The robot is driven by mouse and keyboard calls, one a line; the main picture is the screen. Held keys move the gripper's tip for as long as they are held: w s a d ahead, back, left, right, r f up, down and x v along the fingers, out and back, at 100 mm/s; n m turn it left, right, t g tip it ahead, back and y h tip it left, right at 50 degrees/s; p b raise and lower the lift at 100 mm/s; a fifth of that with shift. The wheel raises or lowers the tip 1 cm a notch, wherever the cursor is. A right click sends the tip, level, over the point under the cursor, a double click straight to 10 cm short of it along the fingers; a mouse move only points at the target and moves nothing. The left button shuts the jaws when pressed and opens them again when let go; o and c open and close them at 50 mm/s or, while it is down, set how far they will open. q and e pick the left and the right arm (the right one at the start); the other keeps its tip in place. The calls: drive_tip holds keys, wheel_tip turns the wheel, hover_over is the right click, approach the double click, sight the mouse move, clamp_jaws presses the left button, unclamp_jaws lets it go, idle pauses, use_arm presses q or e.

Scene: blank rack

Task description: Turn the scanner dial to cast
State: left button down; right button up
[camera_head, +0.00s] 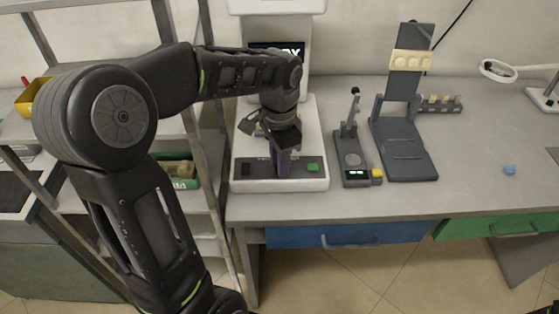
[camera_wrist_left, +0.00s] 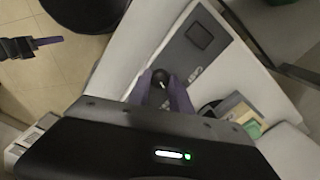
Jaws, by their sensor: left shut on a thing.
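The scanner (camera_head: 312,150) is a white machine on the bench, with a dark screen at its back and a grey front panel. Its dial (camera_wrist_left: 160,76) is a small dark round knob on that panel, seen in the left wrist view. My left gripper (camera_head: 283,166) points down over the panel, its purple fingers shut on the dial, one on each side. In the head view the gripper hides the dial. My right gripper (camera_wrist_left: 48,42) shows at the left wrist view's edge, away from the scanner.
A green button (camera_head: 313,168) sits on the panel right of my left gripper. A small grey device (camera_head: 352,160) and a dark stand (camera_head: 405,150) stand right of the scanner. A metal shelf rack (camera_head: 196,110) is close on the left. The bench's right front is mostly clear.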

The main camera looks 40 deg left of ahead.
use_arm(q)
drive_tip(key=n, duration=1.3)
idle(0.4)
drive_tip(key=c, duration=1.2)
unclamp_jaws()
drive_tip(key=shift+o, duration=0.2)
wheel_tip(320, 180, up, 8)
drive_tip(key=shift+f, duration=0.1)
drive_tip(key=shift+s, duration=0.1)
